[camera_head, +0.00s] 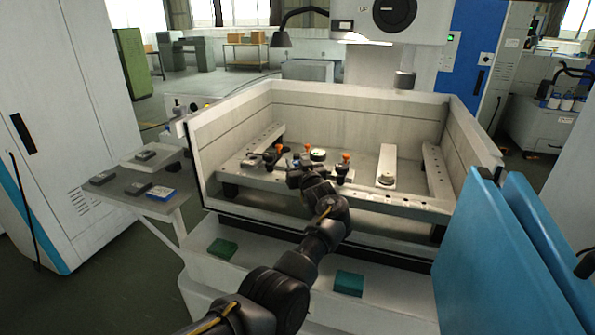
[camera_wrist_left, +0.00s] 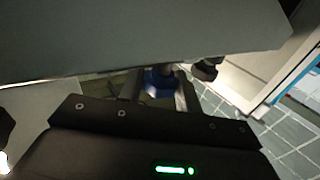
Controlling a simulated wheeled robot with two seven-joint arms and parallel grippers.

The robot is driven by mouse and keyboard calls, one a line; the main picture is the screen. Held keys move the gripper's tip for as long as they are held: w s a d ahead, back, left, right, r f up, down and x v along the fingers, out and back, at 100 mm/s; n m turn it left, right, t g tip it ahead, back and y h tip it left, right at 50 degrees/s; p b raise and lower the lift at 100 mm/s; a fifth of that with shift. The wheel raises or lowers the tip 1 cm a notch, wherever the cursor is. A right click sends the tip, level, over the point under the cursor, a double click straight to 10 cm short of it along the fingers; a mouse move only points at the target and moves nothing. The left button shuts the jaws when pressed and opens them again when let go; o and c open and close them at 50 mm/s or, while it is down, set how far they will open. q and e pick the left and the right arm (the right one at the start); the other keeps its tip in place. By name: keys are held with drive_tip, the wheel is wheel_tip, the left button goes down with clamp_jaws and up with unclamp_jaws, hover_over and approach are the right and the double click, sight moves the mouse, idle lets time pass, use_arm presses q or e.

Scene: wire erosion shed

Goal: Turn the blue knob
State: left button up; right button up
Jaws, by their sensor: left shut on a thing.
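The blue knob (camera_wrist_left: 159,84) shows in the left wrist view, between the two fingers of my left gripper (camera_wrist_left: 158,92). The fingers are shut on it, and they hide its sides. In the head view my left arm reaches in from the bottom over the front of the machine tank. There my left gripper (camera_head: 300,170) is at the fixture rail, and it mostly hides the knob. My right gripper is not in view.
The white-walled tank (camera_head: 340,108) surrounds the work area. Orange-topped clamps (camera_head: 346,158) and a round dial (camera_head: 318,154) stand close to the gripper. Blue panels (camera_head: 500,260) stand at the right. A side tray (camera_head: 112,182) holds small blocks at the left.

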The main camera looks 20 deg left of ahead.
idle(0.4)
use_arm(q)
drive_tip(key=o, duration=1)
drive_tip(key=shift+c, duration=0.2)
